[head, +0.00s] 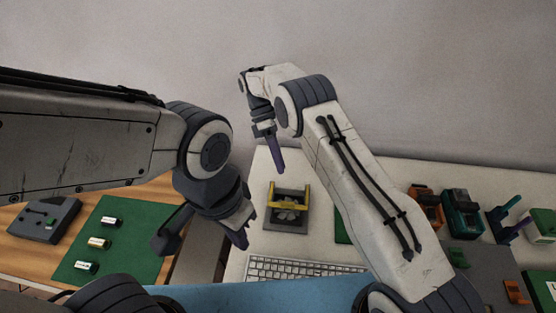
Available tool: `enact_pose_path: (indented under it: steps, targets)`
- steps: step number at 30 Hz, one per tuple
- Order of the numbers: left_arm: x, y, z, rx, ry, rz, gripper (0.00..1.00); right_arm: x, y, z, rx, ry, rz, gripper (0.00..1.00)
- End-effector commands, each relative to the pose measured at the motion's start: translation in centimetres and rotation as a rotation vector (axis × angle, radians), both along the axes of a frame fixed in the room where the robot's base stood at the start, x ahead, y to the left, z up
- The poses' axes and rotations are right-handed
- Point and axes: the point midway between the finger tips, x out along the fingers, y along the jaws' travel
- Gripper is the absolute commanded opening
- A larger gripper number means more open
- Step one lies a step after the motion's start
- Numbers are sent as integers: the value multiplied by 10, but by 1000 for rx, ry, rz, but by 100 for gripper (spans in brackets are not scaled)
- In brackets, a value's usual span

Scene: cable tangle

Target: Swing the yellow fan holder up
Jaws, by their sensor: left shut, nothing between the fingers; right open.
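The yellow fan holder (288,203) is a yellow frame with raised side pieces, set on a small dark base on the pale table in the middle of the head view. A grey fan (287,217) shows at it. I cannot tell the holder's exact tilt. My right gripper (280,167) has a purple finger pointing down and is open and empty, above the holder in the picture. Neither visibly touches the holder.
A keyboard (305,269) lies in front of the holder. At left, a green mat (124,262) with several small cells and a grey device (43,218) rest on a wooden surface. At right stand an orange device (426,208) and a teal device (461,215).

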Motion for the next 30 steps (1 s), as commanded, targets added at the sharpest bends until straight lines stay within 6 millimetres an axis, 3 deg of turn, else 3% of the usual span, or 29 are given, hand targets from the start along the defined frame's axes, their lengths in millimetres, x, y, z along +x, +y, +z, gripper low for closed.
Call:
enact_pose_path:
  steps: [9, 25, 30]
  targets:
    - [0, 0, -6, 0, 0, 0, 0, 10, 5, 13, -1, 1, 0, 42]
    - [0, 0, -5, 0, 0, 0, 0, 10, 5, 15, -2, -2, -2, 42]
    - [0, 0, -5, 0, 0, 0, 0, 4, 16, 37, -15, -64, -33, 42]
